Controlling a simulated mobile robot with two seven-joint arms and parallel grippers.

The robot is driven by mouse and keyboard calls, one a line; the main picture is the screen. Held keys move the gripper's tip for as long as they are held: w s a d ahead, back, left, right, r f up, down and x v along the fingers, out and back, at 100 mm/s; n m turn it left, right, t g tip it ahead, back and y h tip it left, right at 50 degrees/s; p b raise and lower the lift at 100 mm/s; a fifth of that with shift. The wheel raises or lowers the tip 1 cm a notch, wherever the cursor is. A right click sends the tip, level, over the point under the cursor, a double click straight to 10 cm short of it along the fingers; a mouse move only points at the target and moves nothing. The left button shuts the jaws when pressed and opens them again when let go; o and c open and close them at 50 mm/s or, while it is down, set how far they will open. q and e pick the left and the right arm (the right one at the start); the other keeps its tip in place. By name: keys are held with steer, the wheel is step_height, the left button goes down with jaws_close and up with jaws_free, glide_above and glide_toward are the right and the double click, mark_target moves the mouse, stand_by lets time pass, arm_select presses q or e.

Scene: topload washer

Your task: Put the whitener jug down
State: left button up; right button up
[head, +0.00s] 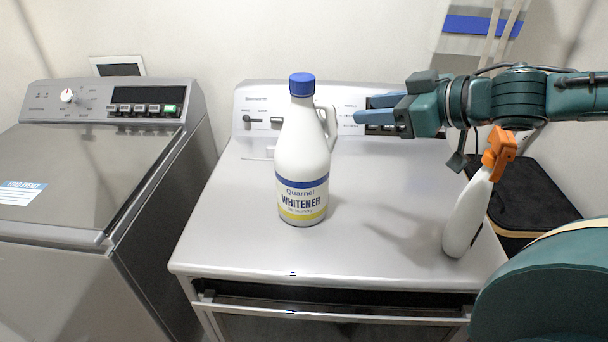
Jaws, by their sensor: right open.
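The whitener jug (302,165) is white with a blue cap and a blue and yellow label. It stands upright on the top of the right-hand machine (235,225), left of the middle. Its handle is on its right side. My right gripper (362,108) comes in from the right at the height of the jug's upper part. Its blue fingers point left toward the handle, are open, and look apart from the jug with nothing between them. My left gripper is not in view.
A white spray bottle with an orange trigger (467,210) stands at the machine's right edge, below my right arm. A second machine with a closed lid (85,180) stands at the left, across a narrow gap. A dark bin (530,205) is at the right. The front middle of the top is clear.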

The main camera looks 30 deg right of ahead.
mark_target(332, 112)
steer(key=shift+a+p+x, duration=0.15)
steer(key=shift+p+x, duration=0.35)
steer(key=shift+x, duration=0.8)
steer(key=shift+a+p+x, duration=0.15)
steer(key=shift+p+x, duration=0.35)
steer(key=shift+x, duration=0.8)
steer(key=shift+w+f+b, duration=0.15)
steer(key=shift+b, duration=0.25)
steer(key=shift+b+x, duration=0.7)
steer(key=shift+x, duration=0.2)
steer(key=shift+a, duration=0.1)
steer(key=shift+c, duration=0.3)
jaws_close()
